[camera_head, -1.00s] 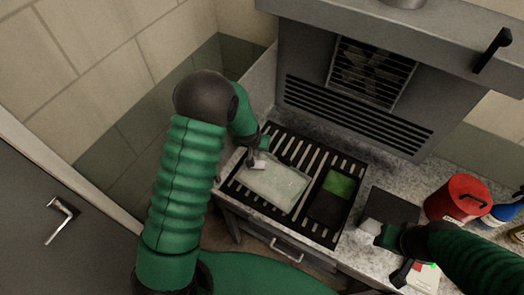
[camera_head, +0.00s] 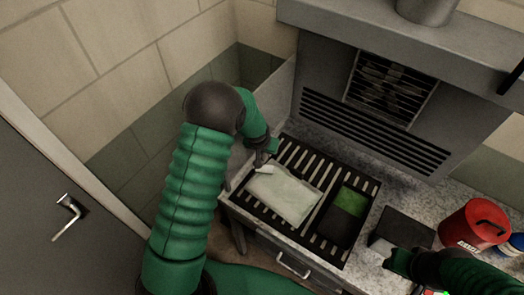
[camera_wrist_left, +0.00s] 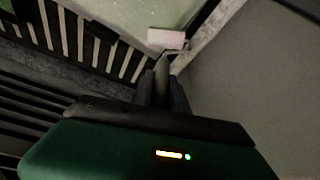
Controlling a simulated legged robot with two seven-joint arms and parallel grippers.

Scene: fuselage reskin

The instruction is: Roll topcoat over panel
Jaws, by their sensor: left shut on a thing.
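The panel (camera_head: 285,196) is a pale greenish-white rectangle lying flat on a dark slotted grate (camera_head: 322,243). A corner of it shows at the top of the left wrist view (camera_wrist_left: 150,10). My left gripper (camera_head: 262,160) is shut on the handle of a small roller. The roller's white sleeve (camera_wrist_left: 168,38) is at the panel's edge, near its upper-left corner in the head view; I cannot tell whether it touches. A dark tray with green paint (camera_head: 350,201) sits right of the panel. My right gripper (camera_head: 388,258) is beside a dark box; its fingers are unclear.
The dark box (camera_head: 405,228) stands on the speckled counter right of the grate. A red can (camera_head: 474,226) and a blue container (camera_head: 515,244) are further right. A vented grey housing (camera_head: 375,130) rises behind the grate. A grey side wall stands at the left.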

